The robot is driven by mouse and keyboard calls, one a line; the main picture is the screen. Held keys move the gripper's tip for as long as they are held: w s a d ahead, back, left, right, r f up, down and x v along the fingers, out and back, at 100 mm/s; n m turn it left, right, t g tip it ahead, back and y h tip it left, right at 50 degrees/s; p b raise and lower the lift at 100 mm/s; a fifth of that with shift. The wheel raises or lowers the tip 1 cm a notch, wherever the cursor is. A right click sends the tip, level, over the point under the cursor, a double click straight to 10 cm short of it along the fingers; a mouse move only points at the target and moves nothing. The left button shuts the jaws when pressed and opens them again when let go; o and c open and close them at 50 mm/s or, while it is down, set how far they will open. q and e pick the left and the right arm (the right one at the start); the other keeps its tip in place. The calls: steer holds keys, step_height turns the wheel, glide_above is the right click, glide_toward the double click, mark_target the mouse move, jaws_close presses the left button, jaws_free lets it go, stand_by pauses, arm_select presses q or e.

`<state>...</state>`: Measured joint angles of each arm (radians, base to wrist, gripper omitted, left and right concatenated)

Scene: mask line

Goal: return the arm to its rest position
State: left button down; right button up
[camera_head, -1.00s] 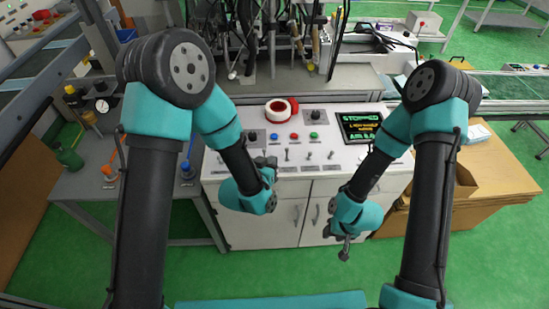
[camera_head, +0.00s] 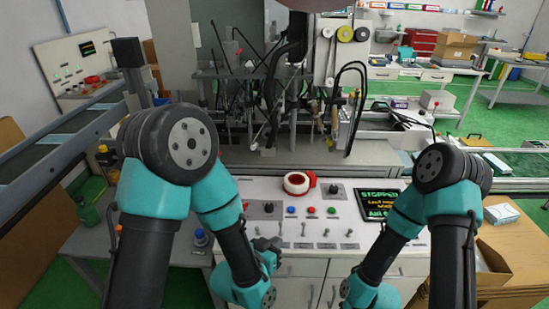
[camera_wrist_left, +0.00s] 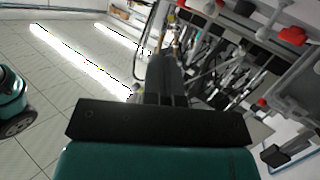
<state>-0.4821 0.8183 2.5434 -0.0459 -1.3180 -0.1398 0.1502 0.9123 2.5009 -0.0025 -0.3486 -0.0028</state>
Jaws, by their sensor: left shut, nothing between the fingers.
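My left arm (camera_head: 232,240) comes in from the left and bends down over the front of the white control console (camera_head: 290,253). My left gripper (camera_head: 268,246) is small and dark at the end of this arm, by the console's front edge. In the left wrist view its fingers (camera_wrist_left: 166,82) are together with nothing between them. My right arm (camera_head: 385,255) hangs down at the right front of the console. Its wrist reaches the bottom edge of the head view, and the right gripper is out of the picture.
The console has buttons, switches and a screen (camera_head: 381,204) reading "STOPPED". A machine with cables and tools (camera_head: 285,95) stands behind. A cardboard box (camera_head: 492,265) is at the right.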

arm_select(q)
steer(key=s+a+f+n+g+y, duration=0.2)
steer(key=s+a+f+g, duration=0.3)
steer(key=a+f, duration=0.6)
steer(key=s+a+f+n+g+y, duration=0.3)
steer(key=s+a+f+n+g, duration=0.2)
steer(key=a+f, duration=0.6)
steer(key=s+a+g, duration=0.1)
steer(key=s, duration=0.1)
steer(key=shift+s, duration=0.4)
steer(key=shift+a, duration=0.1)
